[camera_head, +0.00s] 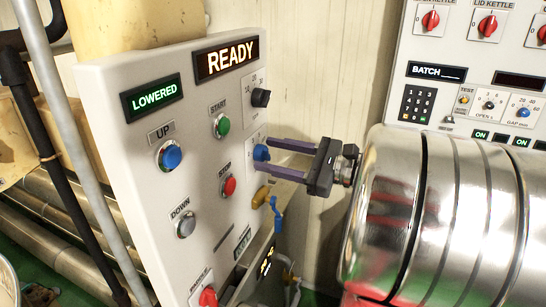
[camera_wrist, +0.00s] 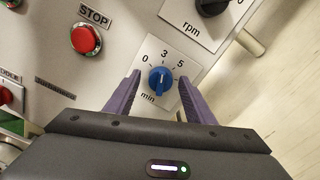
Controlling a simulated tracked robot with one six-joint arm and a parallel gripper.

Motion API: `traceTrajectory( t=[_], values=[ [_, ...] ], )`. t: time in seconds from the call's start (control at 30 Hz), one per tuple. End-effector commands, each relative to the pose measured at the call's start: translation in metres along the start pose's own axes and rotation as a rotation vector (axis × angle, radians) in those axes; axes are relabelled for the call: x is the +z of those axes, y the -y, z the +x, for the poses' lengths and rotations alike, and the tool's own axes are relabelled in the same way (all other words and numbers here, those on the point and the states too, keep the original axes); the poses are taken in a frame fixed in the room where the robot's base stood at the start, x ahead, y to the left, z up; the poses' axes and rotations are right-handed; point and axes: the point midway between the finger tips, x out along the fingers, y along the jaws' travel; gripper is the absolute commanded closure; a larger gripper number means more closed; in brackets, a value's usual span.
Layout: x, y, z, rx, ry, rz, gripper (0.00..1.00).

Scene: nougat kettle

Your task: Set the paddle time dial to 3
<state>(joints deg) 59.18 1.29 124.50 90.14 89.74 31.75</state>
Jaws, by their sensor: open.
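The paddle time dial is a blue knob (camera_wrist: 160,80) on a white plate marked 0, 3, 5 and "min" in the wrist view. Its pale mark seems to point up, roughly towards the 3, but it is small. The blue knob (camera_head: 261,153) also shows on the right part of the control panel in the head view. My gripper (camera_wrist: 158,88) is open, with one purple finger on each side of the knob and a visible gap on both sides. My gripper (camera_head: 256,149) reaches the panel from the right in the head view.
The black rpm knob (camera_head: 260,98) is above the dial, and the red STOP button (camera_head: 228,187) is to its left. A yellow knob (camera_head: 261,196) and a blue-handled valve (camera_head: 276,214) are below.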

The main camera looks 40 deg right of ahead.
Motion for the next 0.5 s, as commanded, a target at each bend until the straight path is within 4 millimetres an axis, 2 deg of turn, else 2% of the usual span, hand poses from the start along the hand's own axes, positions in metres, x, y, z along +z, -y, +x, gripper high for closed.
traceTrajectory(
  t=[0.17,0.5],
  values=[
    [0.000,0.001,-0.010,-0.002,0.000,-0.001,0.51],
    [-0.001,0.001,-0.052,-0.004,-0.002,0.000,0.51]
  ],
)
